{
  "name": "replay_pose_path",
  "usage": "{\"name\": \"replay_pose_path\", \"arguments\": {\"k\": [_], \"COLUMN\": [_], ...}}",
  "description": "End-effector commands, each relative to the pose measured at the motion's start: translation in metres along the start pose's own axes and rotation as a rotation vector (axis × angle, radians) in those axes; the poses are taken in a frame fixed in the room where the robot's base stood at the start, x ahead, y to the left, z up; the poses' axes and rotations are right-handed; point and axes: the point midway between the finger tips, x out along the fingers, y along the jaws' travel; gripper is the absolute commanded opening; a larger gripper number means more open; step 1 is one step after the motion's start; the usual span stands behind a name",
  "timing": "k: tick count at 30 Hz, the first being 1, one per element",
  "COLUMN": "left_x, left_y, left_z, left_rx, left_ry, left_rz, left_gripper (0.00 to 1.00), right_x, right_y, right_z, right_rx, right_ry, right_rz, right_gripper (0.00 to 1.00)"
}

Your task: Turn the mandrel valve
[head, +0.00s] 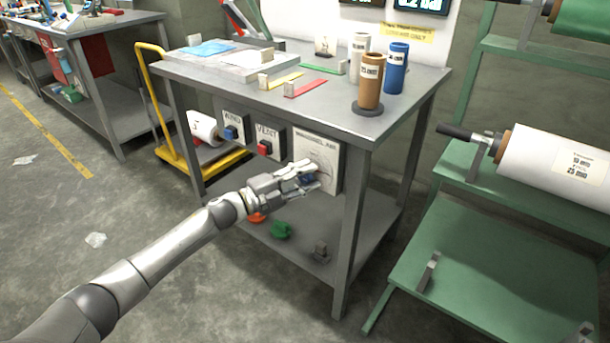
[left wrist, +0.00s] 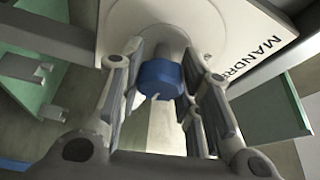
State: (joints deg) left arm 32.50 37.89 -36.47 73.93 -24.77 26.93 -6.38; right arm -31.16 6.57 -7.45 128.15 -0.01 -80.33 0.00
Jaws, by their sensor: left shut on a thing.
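The mandrel valve is a blue knob (left wrist: 160,78) on a round grey base, on a white panel (head: 329,150) marked "MANDREL AIR" at the front of the grey workbench. My left gripper (head: 312,178) is at this panel, with its fingers on either side of the blue knob. In the left wrist view the fingers (left wrist: 165,95) flank the knob and are shut on it. In the head view the fingers cover most of the knob. My right gripper is in neither view.
Two switch boxes, one with a blue knob (head: 230,133) and one with a red knob (head: 264,148), sit left of the panel. The workbench leg (head: 352,230) stands just right of it. A green rack (head: 480,240) with a white roll (head: 555,170) is further right.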

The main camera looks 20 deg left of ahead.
Motion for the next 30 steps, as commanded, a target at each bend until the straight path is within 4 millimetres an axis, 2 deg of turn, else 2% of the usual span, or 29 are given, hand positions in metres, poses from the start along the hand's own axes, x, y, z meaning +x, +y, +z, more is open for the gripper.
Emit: {"name": "replay_pose_path", "arguments": {"k": [8,9,14,25,30], "left_x": [0.0,0.0,0.0,-0.003,-0.023], "left_y": [0.002,0.002,0.001,0.001,0.002], "left_z": [0.0,0.0,0.0,0.0,0.0], "left_rx": [0.003,0.003,0.002,0.0,0.0], "left_ry": [0.001,0.001,0.001,0.0,-0.001], "left_rz": [0.003,0.003,0.002,0.001,0.003], "left_gripper": [0.08,0.33,0.54,0.54,0.54], "right_x": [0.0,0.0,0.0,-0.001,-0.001], "right_y": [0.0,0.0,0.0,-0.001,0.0], "right_z": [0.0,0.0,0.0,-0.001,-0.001], "right_rx": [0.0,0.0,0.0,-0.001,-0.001], "right_ry": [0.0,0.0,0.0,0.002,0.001], "right_rz": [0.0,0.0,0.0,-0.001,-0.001], "right_gripper": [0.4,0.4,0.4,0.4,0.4]}}
